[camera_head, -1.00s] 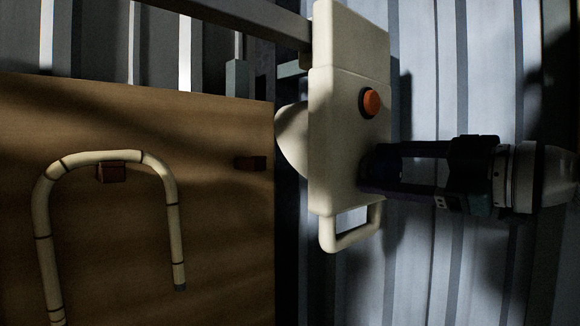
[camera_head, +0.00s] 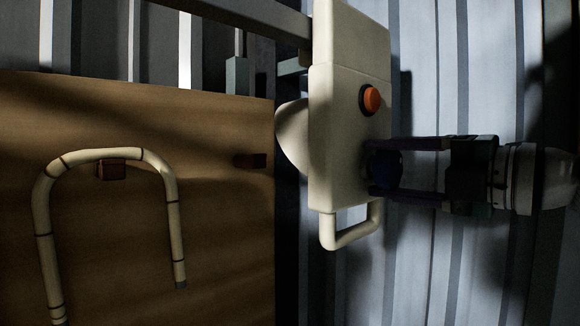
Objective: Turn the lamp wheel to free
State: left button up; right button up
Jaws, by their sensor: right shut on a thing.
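The lamp is a cream upright housing (camera_head: 338,130) with a rounded cream part (camera_head: 292,137) on its left side and a loop handle (camera_head: 352,228) below. An orange button (camera_head: 371,99) sits on its face. A dark blue wheel (camera_head: 384,167) is on the housing's right side, partly hidden by the fingers. My right gripper (camera_head: 378,168) comes in from the right, with its dark fingers above and below the wheel, shut on it. Markings on the wheel cannot be seen. My left gripper is not in view.
A grey beam (camera_head: 245,15) runs to the lamp's top. Corrugated grey wall (camera_head: 450,60) stands behind.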

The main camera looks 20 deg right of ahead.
jog(key=n, duration=0.4)
jog(key=shift+f+n, duration=0.1)
jog(key=shift+n, duration=0.2)
jog(key=n+b, duration=0.1)
jog(key=n, duration=0.4)
jog(key=shift+d+f+b, duration=0.1)
jog(key=shift+d+b, duration=0.05)
jog(key=shift+b, duration=0.15)
jog(key=o, duration=1.4)
